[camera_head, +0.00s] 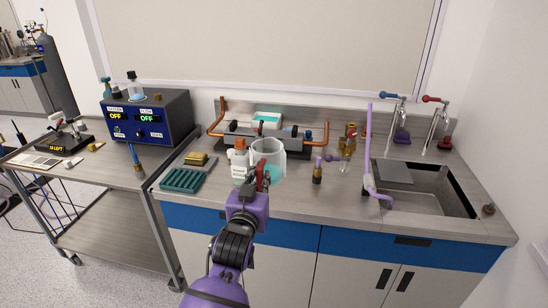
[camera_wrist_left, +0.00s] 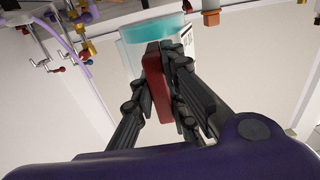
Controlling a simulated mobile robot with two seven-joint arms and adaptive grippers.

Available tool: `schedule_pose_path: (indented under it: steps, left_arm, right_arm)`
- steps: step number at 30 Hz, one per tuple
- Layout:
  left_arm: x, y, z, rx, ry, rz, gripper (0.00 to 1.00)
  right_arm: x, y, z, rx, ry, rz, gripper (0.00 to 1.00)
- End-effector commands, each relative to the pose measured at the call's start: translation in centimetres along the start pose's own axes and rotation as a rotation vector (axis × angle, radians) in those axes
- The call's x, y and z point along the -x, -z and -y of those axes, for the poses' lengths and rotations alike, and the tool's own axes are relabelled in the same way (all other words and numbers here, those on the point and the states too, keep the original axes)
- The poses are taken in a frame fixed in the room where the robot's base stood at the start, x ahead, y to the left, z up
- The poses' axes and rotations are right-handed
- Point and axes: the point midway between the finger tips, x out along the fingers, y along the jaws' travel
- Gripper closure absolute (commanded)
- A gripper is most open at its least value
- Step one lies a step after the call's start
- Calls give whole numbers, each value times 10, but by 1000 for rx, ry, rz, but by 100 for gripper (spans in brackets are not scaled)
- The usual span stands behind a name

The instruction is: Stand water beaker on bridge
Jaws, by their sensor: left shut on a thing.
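The water beaker (camera_head: 268,152) is clear glass with pale teal water low in it and a red grip. My left gripper (camera_head: 262,180) is shut on the red grip, at the near side of the beaker. In the left wrist view the fingers (camera_wrist_left: 172,75) close around the red grip (camera_wrist_left: 156,85), with the teal water (camera_wrist_left: 145,32) beyond. The beaker looks roughly upright and hides part of the copper-piped burner assembly (camera_head: 300,138) behind it. I cannot tell which part is the bridge, or whether the beaker touches anything. My right gripper is not in view.
A white bottle with an orange cap (camera_head: 239,160) stands close left of the beaker. A green rack (camera_head: 182,180) lies farther left. A small dark bottle (camera_head: 317,174) stands to the right, before the sink (camera_head: 425,195). A blue control box (camera_head: 148,118) sits on the left cart.

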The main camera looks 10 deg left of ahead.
Motion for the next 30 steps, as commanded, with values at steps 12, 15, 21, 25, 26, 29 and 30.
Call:
schedule_pose_path:
  steps: [12,15,21,25,26,29,30]
  left_arm:
    - [48,49,-2,-1,-15,-3,100]
    - [74,48,2,-1,-13,-2,100]
    - [134,36,11,0,1,3,100]
    - [172,23,18,0,14,5,100]
    - [180,20,20,0,17,4,100]
    - [200,7,24,-1,28,4,100]
    - [205,1,25,-1,31,3,100]
  right_arm:
    - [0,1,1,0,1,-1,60]
    - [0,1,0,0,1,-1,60]
    - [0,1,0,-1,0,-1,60]
    - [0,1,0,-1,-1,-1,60]
    - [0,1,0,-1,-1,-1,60]
    - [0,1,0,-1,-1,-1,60]
    - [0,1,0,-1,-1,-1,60]
